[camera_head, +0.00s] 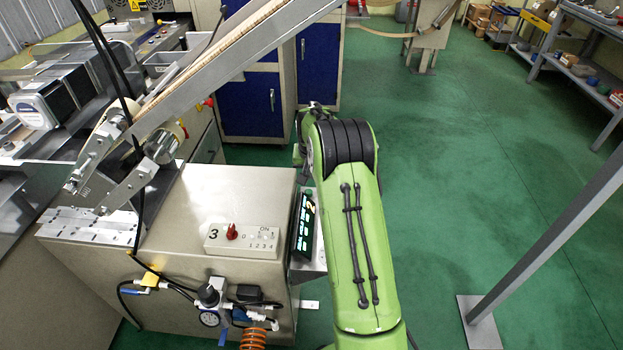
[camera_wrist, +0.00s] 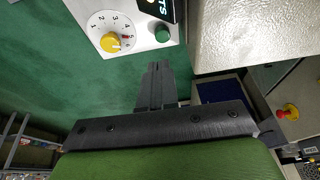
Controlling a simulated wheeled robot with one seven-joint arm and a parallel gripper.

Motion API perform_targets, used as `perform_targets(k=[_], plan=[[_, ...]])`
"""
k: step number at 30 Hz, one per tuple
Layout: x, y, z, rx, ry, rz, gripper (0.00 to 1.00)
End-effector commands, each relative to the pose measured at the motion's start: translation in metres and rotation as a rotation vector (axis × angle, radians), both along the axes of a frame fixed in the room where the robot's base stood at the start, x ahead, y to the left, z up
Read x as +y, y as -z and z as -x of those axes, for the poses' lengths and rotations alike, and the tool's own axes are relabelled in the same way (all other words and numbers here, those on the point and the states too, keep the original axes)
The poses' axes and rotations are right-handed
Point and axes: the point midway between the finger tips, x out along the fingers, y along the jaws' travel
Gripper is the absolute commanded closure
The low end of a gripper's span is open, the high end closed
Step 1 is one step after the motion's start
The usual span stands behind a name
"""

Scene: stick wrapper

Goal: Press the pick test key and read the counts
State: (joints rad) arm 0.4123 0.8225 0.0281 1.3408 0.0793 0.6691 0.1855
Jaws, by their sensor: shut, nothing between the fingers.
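In the wrist view a pale panel (camera_wrist: 142,46) shows a yellow knob (camera_wrist: 112,43) in a numbered white dial and a round green button (camera_wrist: 162,34). No label naming the pick test key is readable. A black display (camera_wrist: 168,8) is cut off at the top edge; only the letters "TS" show. In the head view the display (camera_head: 304,225) with green characters sits on the right side of the beige cabinet, too small and slanted to read. My gripper (camera_wrist: 157,68) is shut and empty, its tips below the green button and apart from it. It is hidden in the head view.
The beige cabinet (camera_head: 205,190) stands left of my arm, with a switch plate (camera_head: 245,240) with a red lever and air fittings on its front. A sloping metal conveyor (camera_head: 230,55) passes above it. Green floor is open at right, with a slanted grey post (camera_head: 545,250).

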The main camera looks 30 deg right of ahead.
Motion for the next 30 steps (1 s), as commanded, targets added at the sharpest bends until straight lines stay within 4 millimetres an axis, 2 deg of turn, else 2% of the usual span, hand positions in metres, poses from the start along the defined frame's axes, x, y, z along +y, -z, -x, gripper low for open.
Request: perform_targets(k=[1, 3, 8, 30], plan=[[0.002, -0.015, 0.003, -0.003, 0.000, 0.001, 1.00], [0.004, -0.029, 0.006, -0.004, 0.000, 0.002, 1.00], [0.007, -0.047, 0.011, -0.004, 0.000, 0.002, 1.00], [0.007, -0.050, 0.012, -0.004, 0.000, 0.002, 1.00]])
